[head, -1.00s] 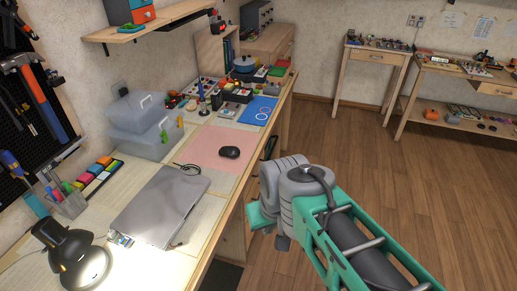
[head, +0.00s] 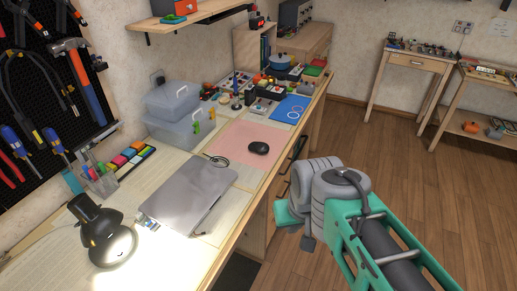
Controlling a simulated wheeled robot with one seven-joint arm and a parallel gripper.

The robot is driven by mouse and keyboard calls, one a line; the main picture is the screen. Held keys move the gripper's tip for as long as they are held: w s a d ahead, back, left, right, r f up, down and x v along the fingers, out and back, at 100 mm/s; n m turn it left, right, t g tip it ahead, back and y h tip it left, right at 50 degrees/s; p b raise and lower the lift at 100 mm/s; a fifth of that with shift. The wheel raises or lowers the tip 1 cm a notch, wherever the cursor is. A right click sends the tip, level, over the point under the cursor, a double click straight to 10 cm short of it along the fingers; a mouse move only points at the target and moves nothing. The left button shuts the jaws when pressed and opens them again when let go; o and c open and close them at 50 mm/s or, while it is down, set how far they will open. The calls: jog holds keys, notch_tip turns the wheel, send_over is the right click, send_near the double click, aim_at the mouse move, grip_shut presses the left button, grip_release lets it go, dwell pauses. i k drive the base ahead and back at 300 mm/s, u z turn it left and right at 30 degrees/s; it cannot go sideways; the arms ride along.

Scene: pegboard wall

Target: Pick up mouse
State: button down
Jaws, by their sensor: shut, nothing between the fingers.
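A small black mouse (head: 258,148) lies on the pink mat (head: 228,139) on the workbench, near the mat's right side and the bench's front edge. My arm, with a teal frame and grey joints, reaches in from the lower right. Its end is off the bench's front edge, to the right of and below the mouse in the picture, apart from it. My gripper's fingers do not show; the grey joints and the teal link are all I see of that end.
A closed grey laptop (head: 188,193) and a lit black lamp (head: 102,235) stand on the nearer bench. Clear plastic boxes (head: 180,130) stand by the wall. A blue mat (head: 290,108) and small parts crowd the far end. The floor (head: 400,170) right of the bench is open.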

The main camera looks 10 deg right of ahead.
aim_at(261, 148)
jog(key=z, duration=1.65)
jog(key=i, duration=1.8)
jog(key=u, duration=4.05)
